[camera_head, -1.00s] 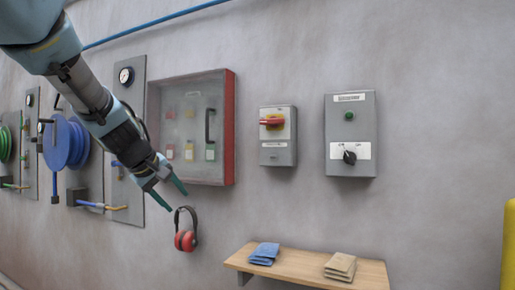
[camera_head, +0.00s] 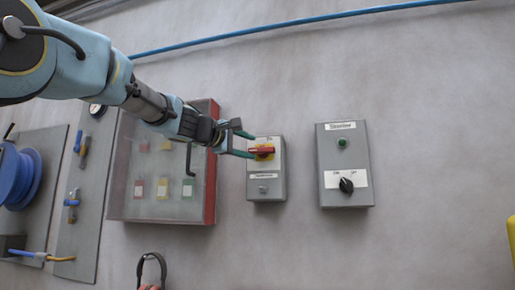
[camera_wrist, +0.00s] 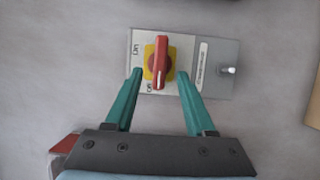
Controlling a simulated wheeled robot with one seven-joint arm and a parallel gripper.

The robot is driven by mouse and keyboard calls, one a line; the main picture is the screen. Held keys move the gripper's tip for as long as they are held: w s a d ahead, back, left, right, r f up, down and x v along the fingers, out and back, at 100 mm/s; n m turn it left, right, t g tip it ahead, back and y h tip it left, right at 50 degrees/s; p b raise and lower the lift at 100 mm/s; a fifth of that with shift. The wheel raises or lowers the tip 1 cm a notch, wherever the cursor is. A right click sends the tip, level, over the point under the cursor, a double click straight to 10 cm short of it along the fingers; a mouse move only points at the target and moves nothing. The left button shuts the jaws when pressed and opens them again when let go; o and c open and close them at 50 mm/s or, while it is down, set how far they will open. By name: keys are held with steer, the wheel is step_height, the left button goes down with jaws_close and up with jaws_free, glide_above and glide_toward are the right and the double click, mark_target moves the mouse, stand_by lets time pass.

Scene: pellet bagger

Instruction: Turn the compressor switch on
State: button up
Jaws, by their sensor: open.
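The compressor switch (camera_head: 262,151) is a red rotary handle on a yellow plate, on a grey wall box (camera_head: 266,189) with a small label. In the head view its handle lies roughly horizontal. In the wrist view the red handle (camera_wrist: 161,62) points up and down the picture, its lower end near a small mark that looks like OFF; ON is at upper left. My gripper (camera_head: 250,146) is open, reaching in from the left just in front of the handle. In the wrist view its green fingertips (camera_wrist: 160,73) lie either side of the handle; contact cannot be told.
A grey box (camera_head: 344,187) with a black knob and green lamp hangs to the right. A red-edged, clear-fronted cabinet (camera_head: 211,190) is close on the left, beneath my arm. The wall above and below the switch box is bare.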

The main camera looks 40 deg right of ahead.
mark_target(259, 150)
steer(key=d, duration=0.1)
steer(key=d+p, duration=0.1)
steer(key=d, duration=0.1)
steer(key=w+d, duration=0.1)
steer(key=d, duration=0.1)
jaws_close()
stand_by(0.4)
